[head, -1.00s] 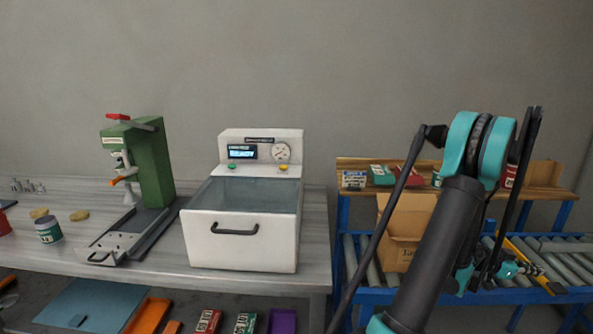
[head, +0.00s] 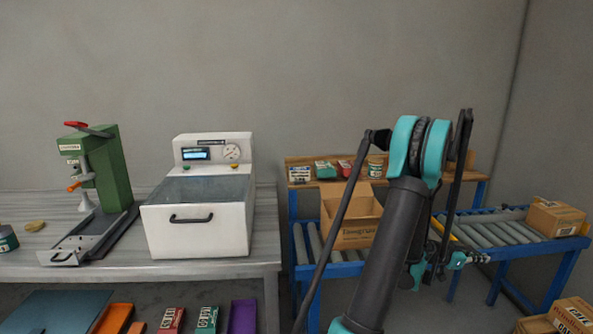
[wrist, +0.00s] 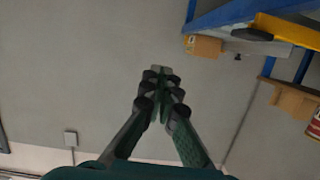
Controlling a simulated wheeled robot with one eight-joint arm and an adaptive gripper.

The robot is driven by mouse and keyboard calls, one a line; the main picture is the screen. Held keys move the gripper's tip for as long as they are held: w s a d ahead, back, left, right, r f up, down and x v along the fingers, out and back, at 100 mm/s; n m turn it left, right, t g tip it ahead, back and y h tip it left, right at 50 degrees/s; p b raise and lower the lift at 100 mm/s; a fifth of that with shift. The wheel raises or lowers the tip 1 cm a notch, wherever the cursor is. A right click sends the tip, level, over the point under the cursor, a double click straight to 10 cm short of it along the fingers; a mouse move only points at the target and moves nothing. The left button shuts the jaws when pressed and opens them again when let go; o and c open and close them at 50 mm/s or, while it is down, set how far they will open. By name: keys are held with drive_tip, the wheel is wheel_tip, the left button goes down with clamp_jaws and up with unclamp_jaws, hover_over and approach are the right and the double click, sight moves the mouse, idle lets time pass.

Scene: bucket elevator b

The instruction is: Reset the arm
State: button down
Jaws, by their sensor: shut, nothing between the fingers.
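My arm (head: 392,240) rises in front of the conveyor in the head view, with its teal elbow (head: 403,148) at the top. My gripper (wrist: 162,74) is in the middle of the wrist view, its fingertips together with nothing between them. It points at plain grey surface and touches nothing that I can see. In the head view the end of the arm hangs behind the upper links, partly hidden, in front of the roller conveyor (head: 497,236).
A workbench (head: 262,215) holds a white machine (head: 198,230) and a green press (head: 113,168). An open cardboard box (head: 350,232) is behind my arm, below a shelf (head: 298,160) with cans and boxes. A closed box (head: 556,219) sits on the conveyor; more boxes (head: 575,314) lie lower right.

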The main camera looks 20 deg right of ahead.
drive_tip(key=w+a+n+t+y, duration=0.25)
drive_tip(key=w+a, duration=0.25)
drive_tip(key=a, duration=0.6)
drive_tip(key=w+a+n+t+y, duration=0.2)
drive_tip(key=w+a+n, duration=0.2)
drive_tip(key=a, duration=0.7)
drive_tip(key=w+a+n+t+y, duration=0.2)
drive_tip(key=w+a+n, duration=0.25)
drive_tip(key=a, duration=0.65)
drive_tip(key=s+a+f+n+y, duration=0.1)
drive_tip(key=s+a+n+y, duration=0.1)
drive_tip(key=a, duration=0.8)
drive_tip(key=s+a+f+n+y, duration=0.1)
drive_tip(key=s+a+n+y, duration=0.2)
drive_tip(key=a, duration=0.7)
drive_tip(key=s+a+f+n+y, duration=0.1)
drive_tip(key=s+a+n+y, duration=0.2)
drive_tip(key=a, duration=0.7)
drive_tip(key=shift+f+n+t, duration=0.15)
drive_tip(key=shift+n+t, duration=0.3)
drive_tip(key=shift+n, duration=0.45)
drive_tip(key=shift+s+a+y, duration=0.1)
drive_tip(key=shift+y, duration=0.15)
